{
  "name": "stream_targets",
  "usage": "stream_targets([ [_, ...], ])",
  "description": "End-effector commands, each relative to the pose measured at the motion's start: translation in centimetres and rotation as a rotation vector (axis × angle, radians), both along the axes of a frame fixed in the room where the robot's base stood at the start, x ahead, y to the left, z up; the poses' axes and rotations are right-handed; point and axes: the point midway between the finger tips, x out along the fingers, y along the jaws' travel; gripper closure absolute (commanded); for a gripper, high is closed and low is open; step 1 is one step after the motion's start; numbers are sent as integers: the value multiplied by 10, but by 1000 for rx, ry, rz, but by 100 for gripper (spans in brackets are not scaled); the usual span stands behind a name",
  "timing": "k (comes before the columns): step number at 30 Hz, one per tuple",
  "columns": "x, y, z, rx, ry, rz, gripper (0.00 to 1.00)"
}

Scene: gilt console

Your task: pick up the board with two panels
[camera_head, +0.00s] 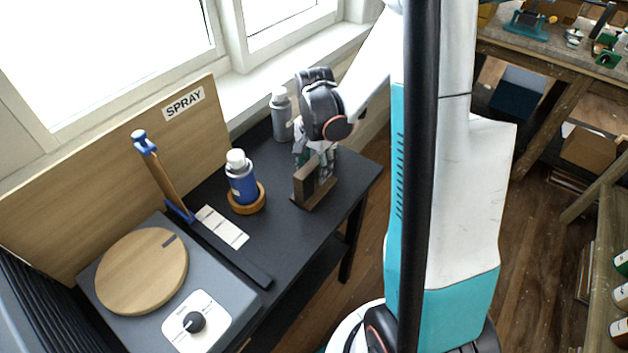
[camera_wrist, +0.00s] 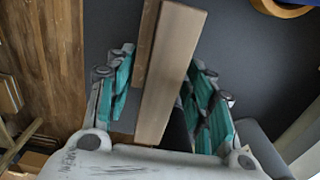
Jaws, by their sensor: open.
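The board with two panels (camera_head: 305,182) is a small brown wooden piece with two upright panels on a base. It stands on the black console top near its right end. In the wrist view its panels (camera_wrist: 172,70) run lengthwise between my fingers, one longer and wider than the other. My gripper (camera_head: 314,156) is open, pointing down at the board from behind it in the head view. Contact cannot be told.
A grey spray bottle (camera_head: 281,115) stands close left of my gripper. A blue bottle (camera_head: 241,178) sits in a round wooden holder (camera_head: 249,206) farther left. A white card (camera_head: 222,227) and a turntable-like device (camera_head: 141,270) lie beyond. The window wall bounds the back.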

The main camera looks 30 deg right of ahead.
Motion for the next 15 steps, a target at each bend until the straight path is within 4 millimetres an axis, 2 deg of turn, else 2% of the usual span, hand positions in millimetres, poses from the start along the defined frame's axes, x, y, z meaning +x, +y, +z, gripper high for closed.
stream_targets([
  [1,0,1,-12,0,0,0,52],
  [4,0,1,-23,0,0,0,52],
  [11,0,1,-25,0,0,0,52],
  [12,0,1,-25,0,0,0,54],
  [15,0,1,-25,0,0,0,77],
])
